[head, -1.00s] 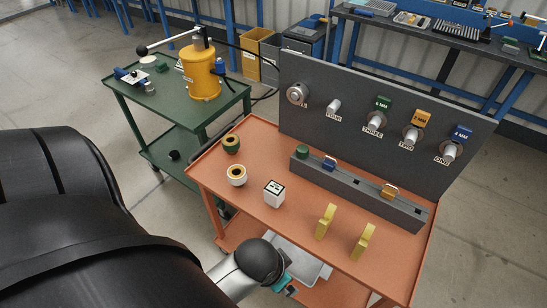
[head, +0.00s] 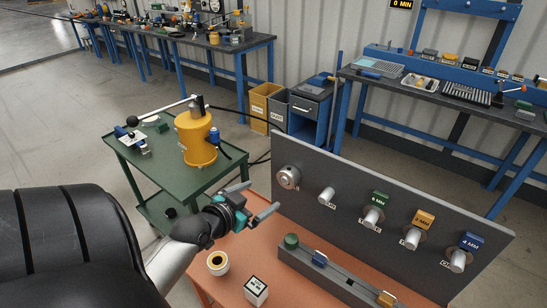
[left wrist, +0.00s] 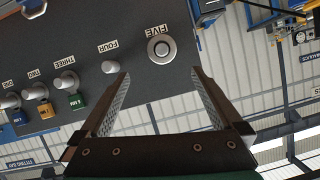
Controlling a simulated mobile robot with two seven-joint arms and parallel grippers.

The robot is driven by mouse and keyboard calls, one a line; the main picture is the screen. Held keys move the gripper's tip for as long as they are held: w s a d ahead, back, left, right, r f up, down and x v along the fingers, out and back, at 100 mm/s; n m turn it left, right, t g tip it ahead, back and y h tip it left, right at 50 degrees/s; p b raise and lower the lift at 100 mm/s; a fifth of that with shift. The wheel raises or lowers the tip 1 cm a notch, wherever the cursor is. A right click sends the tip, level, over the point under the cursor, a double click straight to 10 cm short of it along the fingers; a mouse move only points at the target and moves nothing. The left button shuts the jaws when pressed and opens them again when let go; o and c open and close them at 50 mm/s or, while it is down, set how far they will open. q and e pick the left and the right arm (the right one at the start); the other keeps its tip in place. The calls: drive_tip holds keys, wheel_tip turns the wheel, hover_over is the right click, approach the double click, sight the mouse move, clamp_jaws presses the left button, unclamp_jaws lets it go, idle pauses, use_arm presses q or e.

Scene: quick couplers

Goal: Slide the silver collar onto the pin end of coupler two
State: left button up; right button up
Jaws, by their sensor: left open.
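Coupler two (head: 412,238) is a silver pin on the dark upright panel, with an orange "2 MM" tag above it and bare of any separate collar that I can make out. It also shows in the left wrist view (left wrist: 41,110). A silver ring (head: 288,177) sits on the panel at coupler five; I take it for the silver collar. It also shows in the left wrist view (left wrist: 158,48), ahead of the jaws. My left gripper (head: 265,198) is open and empty, just in front of coupler five, not touching the ring. My right gripper is not in view.
Coupler four (head: 327,195) is a short bare pin beside five. Couplers three (head: 372,216) and one (head: 459,259) carry tags. A green cart (head: 135,170) stands left.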

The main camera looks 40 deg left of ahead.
sight(284, 180)
use_arm(q)
drive_tip(key=b+x, duration=0.1)
drive_tip(key=x, duration=1.2)
drive_tip(key=shift+w+a+r+b, duration=0.15)
drive_tip(key=shift+b, duration=0.15)
drive_tip(key=shift+x, duration=1)
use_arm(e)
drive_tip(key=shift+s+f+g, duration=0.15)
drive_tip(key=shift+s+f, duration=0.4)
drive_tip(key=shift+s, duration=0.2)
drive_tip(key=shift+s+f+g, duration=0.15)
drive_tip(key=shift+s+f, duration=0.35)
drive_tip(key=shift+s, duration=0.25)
use_arm(q)
drive_tip(key=c, duration=1.5)
drive_tip(key=o, duration=1)
drive_tip(key=c, duration=0.9)
